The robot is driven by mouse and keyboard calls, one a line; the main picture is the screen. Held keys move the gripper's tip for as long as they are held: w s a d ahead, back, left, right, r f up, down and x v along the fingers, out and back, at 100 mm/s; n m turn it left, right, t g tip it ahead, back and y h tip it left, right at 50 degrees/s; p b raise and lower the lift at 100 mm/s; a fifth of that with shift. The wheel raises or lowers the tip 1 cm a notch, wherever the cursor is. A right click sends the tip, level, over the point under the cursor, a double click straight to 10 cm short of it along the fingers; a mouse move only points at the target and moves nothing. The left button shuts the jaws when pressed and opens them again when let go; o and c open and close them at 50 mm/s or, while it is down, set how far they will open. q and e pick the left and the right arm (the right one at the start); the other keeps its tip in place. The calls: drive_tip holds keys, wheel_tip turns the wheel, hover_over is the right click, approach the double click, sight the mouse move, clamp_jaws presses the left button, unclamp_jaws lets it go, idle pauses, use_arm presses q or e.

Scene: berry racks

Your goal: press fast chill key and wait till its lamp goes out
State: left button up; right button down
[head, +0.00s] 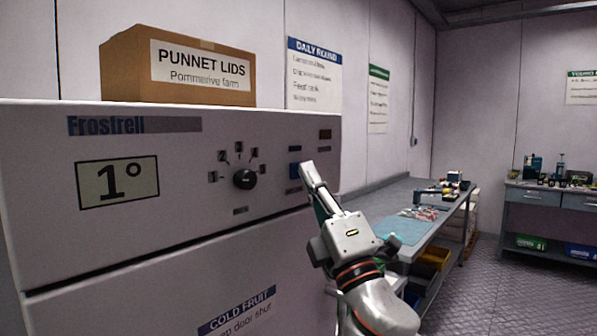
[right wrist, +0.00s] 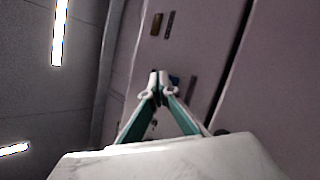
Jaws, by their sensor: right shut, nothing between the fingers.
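The white Frostrell cold cabinet (head: 200,235) fills the left of the head view, its display (head: 117,182) reading 1°. A blue square key (head: 294,171) sits on its panel, right of the black knob (head: 244,179); its label is too small to read. A small brown lamp window (head: 325,134) above it looks dark; it also shows in the right wrist view (right wrist: 156,24). My right gripper (head: 306,168) is shut and empty, its tips just right of the blue key. In the right wrist view the fingertips (right wrist: 157,76) partly cover the key (right wrist: 174,80); contact cannot be told.
A cardboard box of punnet lids (head: 180,67) stands on top of the cabinet. A workbench (head: 450,208) with a blue mat (head: 402,229) runs along the wall to the right, with yellow bins (head: 432,258) below. The floor (head: 500,290) at the right is clear.

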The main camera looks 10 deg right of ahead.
drive_tip(key=shift+w+a, duration=0.15)
idle(0.6)
drive_tip(key=shift+s+d+p, duration=0.4)
drive_tip(key=shift+s+d, duration=0.1)
drive_tip(key=shift+s, duration=0.2)
drive_tip(key=s+d, duration=0.1)
drive_tip(key=s, duration=0.1)
drive_tip(key=s+d+p, duration=0.1)
drive_tip(key=s+d, duration=0.1)
drive_tip(key=shift+p, duration=0.3)
idle(0.5)
